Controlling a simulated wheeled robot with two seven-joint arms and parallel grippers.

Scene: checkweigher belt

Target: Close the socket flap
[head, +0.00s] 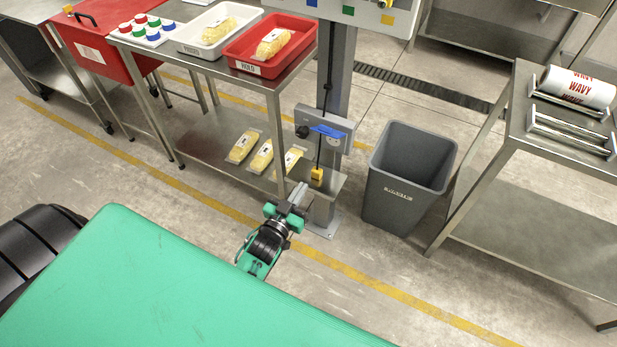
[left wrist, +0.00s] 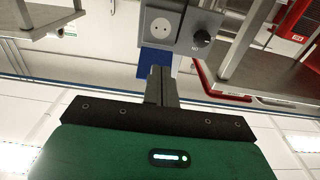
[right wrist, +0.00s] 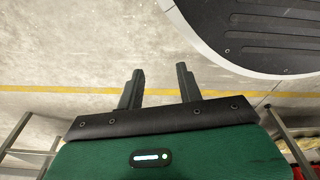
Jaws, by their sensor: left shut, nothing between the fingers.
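A grey socket box (head: 341,124) is mounted on the grey post. Its blue flap (head: 327,131) stands out from the box, open, above the round socket. In the left wrist view, which looks upside down, the white socket (left wrist: 161,26) is uncovered and the blue flap (left wrist: 154,62) lies just beyond my fingertips. My left gripper (head: 298,192) is shut and empty, below and in front of the box; its closed fingers also show in the left wrist view (left wrist: 160,84). I cannot tell whether they touch the flap. My right gripper (right wrist: 158,82) is open and empty above the floor.
A black knob (head: 302,132) sits left of the socket. A steel rack (head: 215,125) with trays and packs stands left, a grey bin (head: 405,175) right. A green surface (head: 180,290) fills the foreground.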

